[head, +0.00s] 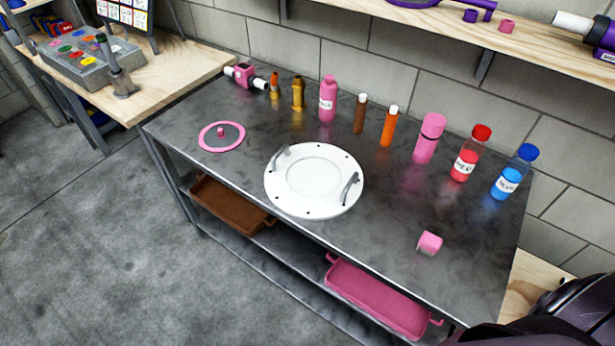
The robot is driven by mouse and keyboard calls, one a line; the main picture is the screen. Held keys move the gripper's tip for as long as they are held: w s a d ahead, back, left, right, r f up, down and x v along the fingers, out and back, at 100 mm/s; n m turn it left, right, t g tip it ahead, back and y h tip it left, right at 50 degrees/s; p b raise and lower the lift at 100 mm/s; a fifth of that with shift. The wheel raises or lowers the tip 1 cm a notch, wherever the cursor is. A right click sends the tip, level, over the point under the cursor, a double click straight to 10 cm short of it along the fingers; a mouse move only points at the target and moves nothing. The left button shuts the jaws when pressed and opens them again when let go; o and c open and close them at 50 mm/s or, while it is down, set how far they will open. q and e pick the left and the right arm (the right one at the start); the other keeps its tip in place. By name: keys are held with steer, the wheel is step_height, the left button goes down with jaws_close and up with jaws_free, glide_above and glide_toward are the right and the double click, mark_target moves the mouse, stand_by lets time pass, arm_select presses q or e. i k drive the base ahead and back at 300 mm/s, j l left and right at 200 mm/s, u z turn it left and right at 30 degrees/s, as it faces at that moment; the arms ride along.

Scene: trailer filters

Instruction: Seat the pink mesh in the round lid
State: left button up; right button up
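The pink mesh (222,136) is a flat disc with a pink rim, a grey middle and a small pink knob. It lies on the left part of the dark metal table (395,210). The round lid (313,177) is white, with two grey handles and a recessed circle in its middle. It lies on the table to the right of the mesh, apart from it, and its recess is empty. Neither gripper shows in the head view. A dark piece at the lower right corner seems to be part of my arm.
Several bottles and tubes stand along the table's back edge, including a pink bottle (327,99), a red-capped bottle (470,153) and a blue-capped bottle (515,172). A small pink cube (429,243) sits front right. Below are a brown tray (228,205) and a pink tray (375,297).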

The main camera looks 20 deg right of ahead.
mark_target(309, 182)
steer(key=i+j+u, duration=0.2)
steer(key=i, duration=0.25)
steer(key=i+j+u, duration=0.25)
steer(key=i, duration=0.2)
steer(key=l, duration=0.1)
